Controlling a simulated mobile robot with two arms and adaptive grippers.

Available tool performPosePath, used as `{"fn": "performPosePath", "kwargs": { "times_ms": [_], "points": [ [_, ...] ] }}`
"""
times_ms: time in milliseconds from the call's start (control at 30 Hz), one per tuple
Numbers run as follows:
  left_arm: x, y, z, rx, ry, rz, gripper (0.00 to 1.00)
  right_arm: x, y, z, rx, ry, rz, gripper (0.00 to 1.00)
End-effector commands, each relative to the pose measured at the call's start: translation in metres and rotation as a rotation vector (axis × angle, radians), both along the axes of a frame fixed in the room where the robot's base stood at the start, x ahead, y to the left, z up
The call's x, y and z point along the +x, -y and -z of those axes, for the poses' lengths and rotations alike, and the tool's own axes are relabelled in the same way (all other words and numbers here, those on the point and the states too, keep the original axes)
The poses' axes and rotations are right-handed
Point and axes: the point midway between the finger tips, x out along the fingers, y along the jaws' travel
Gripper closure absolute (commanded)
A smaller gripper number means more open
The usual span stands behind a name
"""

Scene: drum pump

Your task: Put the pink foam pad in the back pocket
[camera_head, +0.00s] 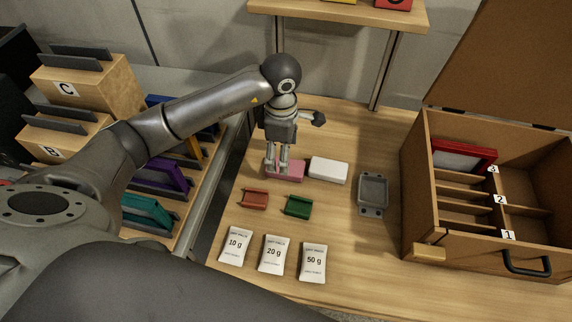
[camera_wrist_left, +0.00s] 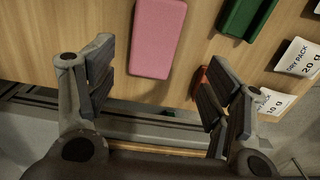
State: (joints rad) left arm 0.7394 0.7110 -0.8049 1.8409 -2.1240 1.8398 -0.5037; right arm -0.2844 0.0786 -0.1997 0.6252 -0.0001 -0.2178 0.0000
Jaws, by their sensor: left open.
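The pink foam pad (camera_head: 296,173) lies flat on the wooden table, left of a white block. My left gripper (camera_head: 277,168) is above it, pointing down, and hides part of its left side. In the left wrist view the pink pad (camera_wrist_left: 157,38) lies between and beyond the open fingers of my left gripper (camera_wrist_left: 160,60), which hold nothing. The wooden case (camera_head: 421,190) stands open at the right, its inside split by dividers labelled 1, 2 and 3. A red-framed white piece (camera_head: 464,156) stands at its back by label 3. My right gripper is not in view.
Near the pad are a white block (camera_head: 328,170), a red holder (camera_head: 254,199), a green holder (camera_head: 297,206) and a grey tray (camera_head: 373,190). Several white dry packs (camera_head: 271,254) lie in front. A shelf (camera_head: 340,14) is at the back, and wooden racks (camera_head: 68,139) stand left.

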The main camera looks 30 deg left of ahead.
Motion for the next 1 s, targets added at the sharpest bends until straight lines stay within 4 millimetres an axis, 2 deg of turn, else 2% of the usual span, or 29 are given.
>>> {"fn": "performPosePath", "kwargs": {
  "times_ms": [100, 200, 333, 500, 633, 800, 867, 1000],
  "points": [
    [0.0, 0.0, 0.011, 0.0, -0.001, 0.0, 0.26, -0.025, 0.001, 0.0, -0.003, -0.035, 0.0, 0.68],
    [0.001, 0.001, 0.017, 0.0, -0.001, -0.001, 0.26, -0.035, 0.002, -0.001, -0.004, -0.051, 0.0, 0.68],
    [0.003, 0.004, 0.034, -0.001, -0.005, -0.001, 0.26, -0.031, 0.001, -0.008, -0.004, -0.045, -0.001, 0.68],
    [0.005, 0.004, 0.059, -0.001, -0.002, -0.001, 0.26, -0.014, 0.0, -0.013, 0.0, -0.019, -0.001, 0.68],
    [0.006, 0.003, 0.065, 0.001, 0.002, 0.0, 0.26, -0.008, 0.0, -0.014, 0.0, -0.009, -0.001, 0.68],
    [0.006, 0.003, 0.066, 0.001, 0.003, 0.001, 0.26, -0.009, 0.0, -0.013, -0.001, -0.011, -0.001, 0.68],
    [0.006, 0.003, 0.065, 0.001, 0.002, 0.001, 0.31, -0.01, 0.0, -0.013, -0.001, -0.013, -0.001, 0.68],
    [0.006, 0.003, 0.065, 0.001, 0.002, 0.001, 0.49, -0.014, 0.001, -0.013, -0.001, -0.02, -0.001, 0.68]
  ]
}}
